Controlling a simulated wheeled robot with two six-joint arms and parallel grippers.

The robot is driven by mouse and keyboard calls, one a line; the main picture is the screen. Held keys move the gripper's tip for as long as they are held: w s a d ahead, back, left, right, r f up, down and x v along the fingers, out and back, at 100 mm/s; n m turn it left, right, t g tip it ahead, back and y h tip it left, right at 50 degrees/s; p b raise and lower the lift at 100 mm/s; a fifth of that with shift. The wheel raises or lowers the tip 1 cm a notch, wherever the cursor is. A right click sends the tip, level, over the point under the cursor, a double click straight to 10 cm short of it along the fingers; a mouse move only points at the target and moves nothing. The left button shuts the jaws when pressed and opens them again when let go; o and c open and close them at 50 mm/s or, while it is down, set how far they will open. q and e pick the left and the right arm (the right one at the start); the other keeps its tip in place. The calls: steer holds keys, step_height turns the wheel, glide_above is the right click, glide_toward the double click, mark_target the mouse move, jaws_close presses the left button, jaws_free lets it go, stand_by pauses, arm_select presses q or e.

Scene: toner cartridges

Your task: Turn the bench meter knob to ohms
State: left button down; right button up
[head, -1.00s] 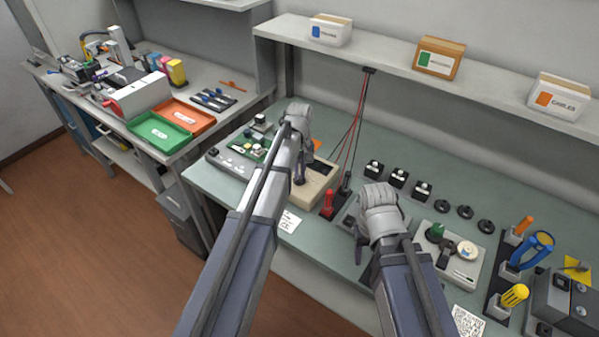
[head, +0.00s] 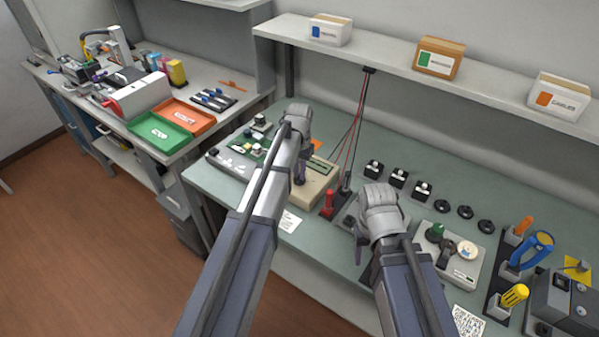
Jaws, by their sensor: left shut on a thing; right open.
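The beige bench meter (head: 318,190) sits on the green-grey bench, with a small pale greenish display at its upper right. My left gripper (head: 299,180) is over the left part of the meter and shut on what looks like its knob. The knob is hidden behind the fingers and arm, so its pointer and setting cannot be read. My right gripper (head: 360,248) is open, to the right of the meter, low over a grey item that it mostly hides.
Red and black probes (head: 327,203) stand right of the meter, their leads rising to the shelf. A circuit board (head: 243,152) lies to the left. Black knobs (head: 464,212), a grey panel (head: 463,268) and a tool rack (head: 496,285) occupy the right side.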

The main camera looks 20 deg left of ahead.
arm_select(q)
steer(key=m, duration=1.3)
steer(key=shift+m, duration=0.3)
stand_by(0.3)
steer(key=c, duration=0.9)
jaws_free()
step_height(320, 180, up, 8)
steer(key=p, duration=0.8)
steer(key=shift+f, duration=0.1)
arm_select(e)
step_height(320, 180, up, 8)
